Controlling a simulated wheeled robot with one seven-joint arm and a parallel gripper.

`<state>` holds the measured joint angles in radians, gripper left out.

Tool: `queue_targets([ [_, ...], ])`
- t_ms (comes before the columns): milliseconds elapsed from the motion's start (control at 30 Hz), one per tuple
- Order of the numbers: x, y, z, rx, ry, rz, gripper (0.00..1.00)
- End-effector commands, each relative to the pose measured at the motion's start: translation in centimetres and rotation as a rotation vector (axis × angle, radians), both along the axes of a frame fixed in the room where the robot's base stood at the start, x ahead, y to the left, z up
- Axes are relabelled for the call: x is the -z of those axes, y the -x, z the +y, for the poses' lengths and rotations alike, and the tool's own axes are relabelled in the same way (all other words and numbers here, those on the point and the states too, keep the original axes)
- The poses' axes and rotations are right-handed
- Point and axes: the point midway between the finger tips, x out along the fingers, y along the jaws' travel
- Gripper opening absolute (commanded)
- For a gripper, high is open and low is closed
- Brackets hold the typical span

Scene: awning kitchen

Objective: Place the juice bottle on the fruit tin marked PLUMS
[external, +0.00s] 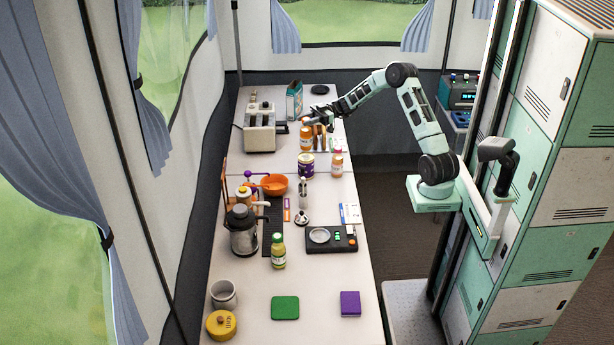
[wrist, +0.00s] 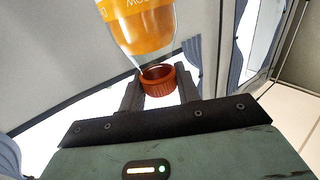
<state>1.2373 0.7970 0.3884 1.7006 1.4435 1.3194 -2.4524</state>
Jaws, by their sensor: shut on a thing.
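My gripper (external: 311,121) is shut on the orange cap of a juice bottle (external: 306,139) with an orange body. In the wrist view the bottle (wrist: 145,25) extends away from my gripper (wrist: 158,87), with its ribbed cap between the fingers. Part of its label shows, but not all of the bottle. A purple tin (external: 306,169) with a pale label stands on the counter, just below the bottle in the external view. Its lettering is too small to read. I cannot tell whether the bottle is above the tin or behind it.
Several upright brown items (external: 320,139) are beside the held bottle. A toaster (external: 260,130) is left. An orange bowl (external: 274,184), a kettle (external: 243,232) and a green-capped bottle (external: 278,252) stand nearer.

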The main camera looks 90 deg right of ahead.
Motion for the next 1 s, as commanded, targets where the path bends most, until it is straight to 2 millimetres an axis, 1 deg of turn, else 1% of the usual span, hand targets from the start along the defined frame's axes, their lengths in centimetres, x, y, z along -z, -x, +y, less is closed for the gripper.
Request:
queue_targets([
  [167, 1.4, 0.0, 0.0, -0.001, -0.003, -0.001, 0.0],
  [333, 3.7, -0.1, 0.0, -0.001, -0.002, -0.001, 0.0],
  [767, 4.3, 0.0, 0.0, 0.0, 0.001, -0.003, 0.0],
  [800, 4.4, 0.0, 0.0, 0.0, 0.001, -0.001, 0.35],
  [867, 4.2, 0.0, 0.0, 0.0, 0.001, -0.001, 0.52],
  [900, 4.2, 0.0, 0.0, 0.0, 0.001, -0.001, 0.54],
  [1000, 4.2, 0.0, 0.0, 0.0, 0.001, -0.001, 0.54],
])
